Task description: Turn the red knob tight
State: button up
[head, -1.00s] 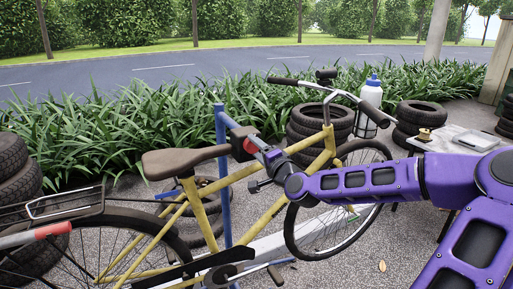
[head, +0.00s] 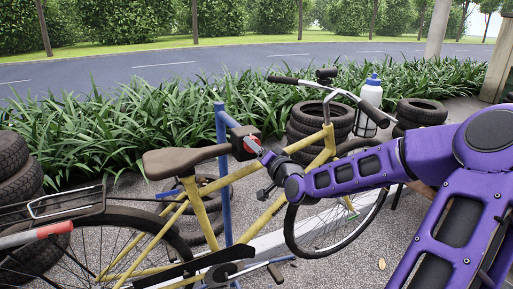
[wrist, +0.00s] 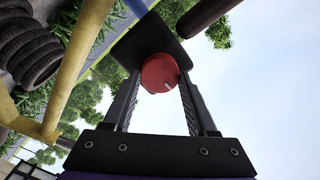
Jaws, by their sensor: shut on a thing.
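The red knob (wrist: 160,72) is a round cap with a small white mark, on a dark block (wrist: 150,40) in the wrist view. In the head view the knob (head: 251,147) shows only as a small red patch, partly hidden by my gripper (head: 259,153).
A yellow bicycle with a brown seat (head: 185,160) stands close around the blue post (head: 223,190). Its frame tube (wrist: 75,65) passes left of the gripper in the wrist view. Stacked tyres (head: 320,125) and a white bottle (head: 371,95) are behind.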

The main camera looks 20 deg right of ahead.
dwell(0.3)
jog(key=o, duration=1.4)
jog(key=shift+c, duration=0.2)
